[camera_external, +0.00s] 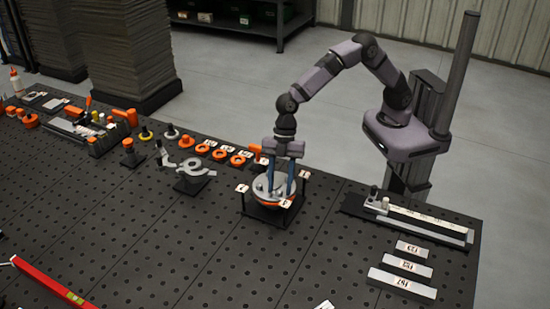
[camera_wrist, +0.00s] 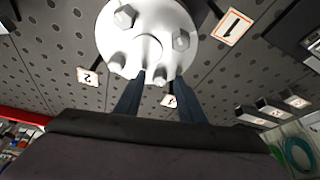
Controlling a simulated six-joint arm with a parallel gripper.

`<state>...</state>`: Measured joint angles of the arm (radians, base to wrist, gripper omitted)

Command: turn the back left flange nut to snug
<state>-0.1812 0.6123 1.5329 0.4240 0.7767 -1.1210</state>
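A round pale flange (camera_external: 262,187) with an orange band sits on a dark square base (camera_external: 268,217) on the bench. The wrist view shows the flange face (camera_wrist: 148,28) with a round centre boss (camera_wrist: 148,47) and several nuts near its rim. My gripper (camera_external: 279,188) points down over the flange. Its two blue fingers are apart in the wrist view (camera_wrist: 160,80), with one flange nut (camera_wrist: 160,75) between their tips. I see gaps beside that nut, and cannot tell whether either finger touches it. Which nut is the back left one is unclear.
Numbered tags stand around the flange, including tag 1 (camera_wrist: 233,26) and tag 2 (camera_wrist: 89,76). A grey bracket fixture (camera_external: 192,172) stands to the left. Orange rings (camera_external: 220,154) lie behind. A long rail tray (camera_external: 415,219) lies to the right. The front bench is mostly clear.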

